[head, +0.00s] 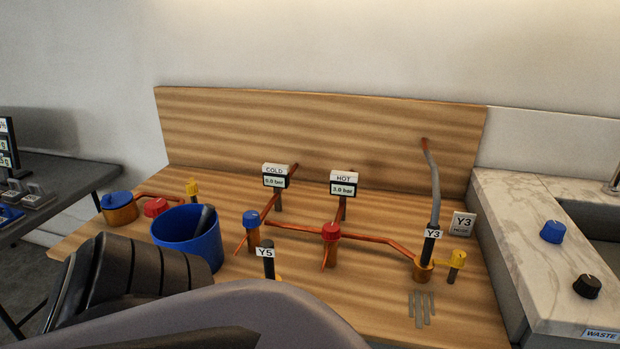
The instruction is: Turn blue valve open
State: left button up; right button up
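A blue-capped valve (250,218) stands on a copper fitting below the COLD gauge (275,182), which appears to read 0.0 bar. A red-capped valve (331,231) stands to its right, below the HOT gauge (343,189), which appears to read 3.0 bar. Copper pipes (290,229) join the fittings. A blue knob (552,232) sits on the marble counter, and a larger blue cap (117,199) tops a copper fitting at the far left. Parts of my arm fill the lower left foreground. Neither gripper shows, and nothing visible touches the blue-capped valve.
A blue bucket (184,241) holding a dark object stands left of the valves. A post labelled Y5 (268,262) stands in front of them. The Y3 post (432,243), a yellow-capped valve (457,259) and several grey rods (420,308) are at right. A black knob (587,286) is on the counter.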

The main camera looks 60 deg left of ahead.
aim_at(251, 218)
jog(key=u, duration=2.2)
